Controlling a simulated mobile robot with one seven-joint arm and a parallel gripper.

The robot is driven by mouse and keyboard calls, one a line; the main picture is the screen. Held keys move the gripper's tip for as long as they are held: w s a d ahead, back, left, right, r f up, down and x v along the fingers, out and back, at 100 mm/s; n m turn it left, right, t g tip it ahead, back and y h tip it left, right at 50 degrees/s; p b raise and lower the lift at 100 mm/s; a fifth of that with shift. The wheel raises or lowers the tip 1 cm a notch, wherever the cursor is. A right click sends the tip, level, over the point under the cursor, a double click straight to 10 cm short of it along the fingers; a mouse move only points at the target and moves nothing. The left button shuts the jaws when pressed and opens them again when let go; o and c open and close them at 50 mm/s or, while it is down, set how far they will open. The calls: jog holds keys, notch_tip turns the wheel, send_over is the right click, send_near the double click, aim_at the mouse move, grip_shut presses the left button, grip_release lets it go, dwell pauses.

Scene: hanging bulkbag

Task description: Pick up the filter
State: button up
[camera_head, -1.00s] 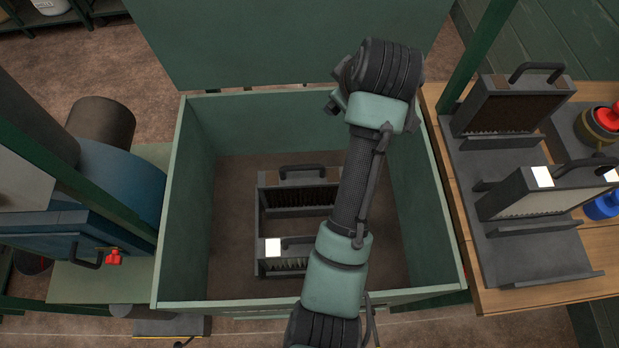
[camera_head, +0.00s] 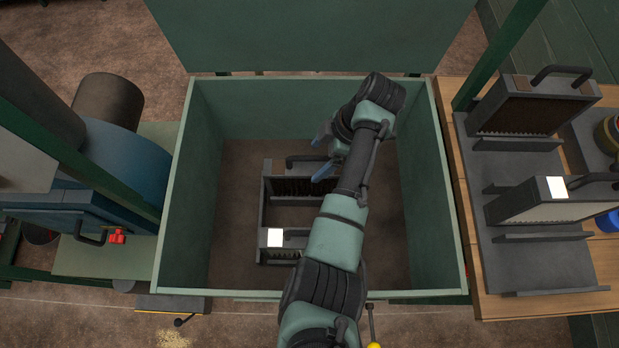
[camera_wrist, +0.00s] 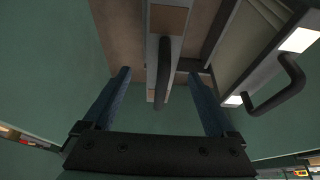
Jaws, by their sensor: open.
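Two filters with dark frames and top handles stand in the green box. The back filter with brown patches (camera_head: 268,187) is partly hidden by my arm. The front filter with white patches (camera_head: 274,238) is also partly covered. My gripper (camera_head: 317,160) is inside the box by the back filter's handle, open. In the wrist view, my gripper's blue fingers (camera_wrist: 157,88) lie on either side of the brown-patched filter's handle (camera_wrist: 163,65), with gaps; the height between them is hard to tell. The white-patched filter (camera_wrist: 232,72) is to the right, outside the fingers.
The green box's walls (camera_head: 202,190) surround my gripper; its raised lid (camera_head: 310,35) is behind. On the right wooden table (camera_head: 540,303), a grey rack (camera_head: 540,265) holds two similar filters. A blue machine (camera_head: 115,170) stands left. The box floor left of the filters is clear.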

aim_at(310, 167)
jog(key=shift+x, duration=2.8)
jog(key=shift+s+r, duration=0.1)
grip_shut()
